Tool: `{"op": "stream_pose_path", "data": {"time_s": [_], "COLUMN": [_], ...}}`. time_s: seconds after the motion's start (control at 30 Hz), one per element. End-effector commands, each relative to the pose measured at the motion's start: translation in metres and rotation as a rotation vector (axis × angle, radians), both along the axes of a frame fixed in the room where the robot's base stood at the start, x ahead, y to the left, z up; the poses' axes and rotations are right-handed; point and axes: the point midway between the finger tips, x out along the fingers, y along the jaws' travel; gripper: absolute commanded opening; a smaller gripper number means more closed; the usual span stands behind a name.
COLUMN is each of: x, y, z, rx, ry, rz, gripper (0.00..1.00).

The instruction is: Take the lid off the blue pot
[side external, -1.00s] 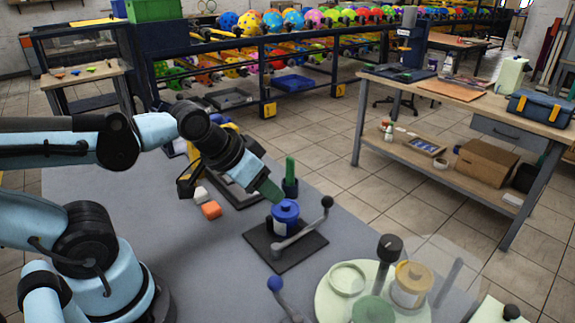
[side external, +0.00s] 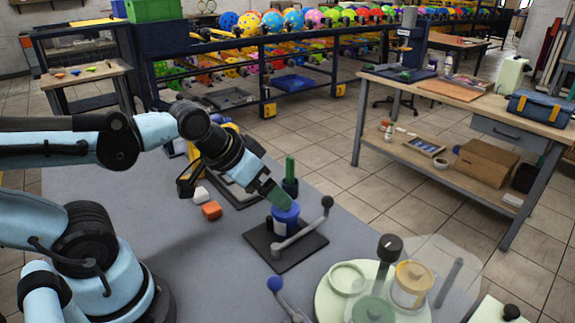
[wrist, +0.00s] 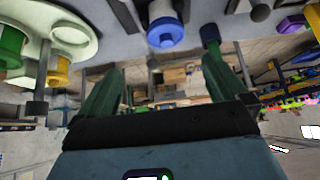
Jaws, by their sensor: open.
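The blue pot (side external: 285,226) stands upright on a dark base plate (side external: 262,246), in the middle of the grey table. Its blue lid (side external: 284,213) appears to be on it; the top of the lid is partly hidden by my gripper. In the wrist view the blue lid (wrist: 166,34) shows top centre, beyond the space between my fingers. My gripper (side external: 284,203) reaches down from the upper left with green fingers at the lid's top. In the wrist view my gripper (wrist: 158,72) is open, its fingers wide apart with nothing held. Whether a finger touches the lid, I cannot tell.
A lever with a dark knob (side external: 327,202) rises right of the pot. A green-handled tool (side external: 290,172) stands close behind it. An orange block (side external: 211,210) lies to the left. A pale round tray (side external: 330,303) with jars is in front right.

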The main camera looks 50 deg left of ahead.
Motion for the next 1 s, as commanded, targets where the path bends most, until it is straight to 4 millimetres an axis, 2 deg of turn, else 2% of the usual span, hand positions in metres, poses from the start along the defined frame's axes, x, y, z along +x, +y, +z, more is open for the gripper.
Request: {"op": "stream_pose_path", "data": {"time_s": [0.13, 0.23, 0.5, 0.7, 0.87, 1.0], "x": [0.005, 0.012, 0.039, 0.054, 0.058, 0.059], "y": [0.001, 0.002, 0.008, 0.011, 0.012, 0.012], "z": [0.006, 0.016, 0.040, 0.048, 0.049, 0.038], "rx": [0.047, 0.120, 0.299, 0.338, 0.343, 0.343], "ry": [0.046, 0.124, 0.392, 0.515, 0.551, 0.556], "rz": [-0.065, -0.185, -0.665, -0.958, -1.064, -1.079], "gripper": [1.00, 1.00, 1.00, 1.00, 1.00, 1.00]}}
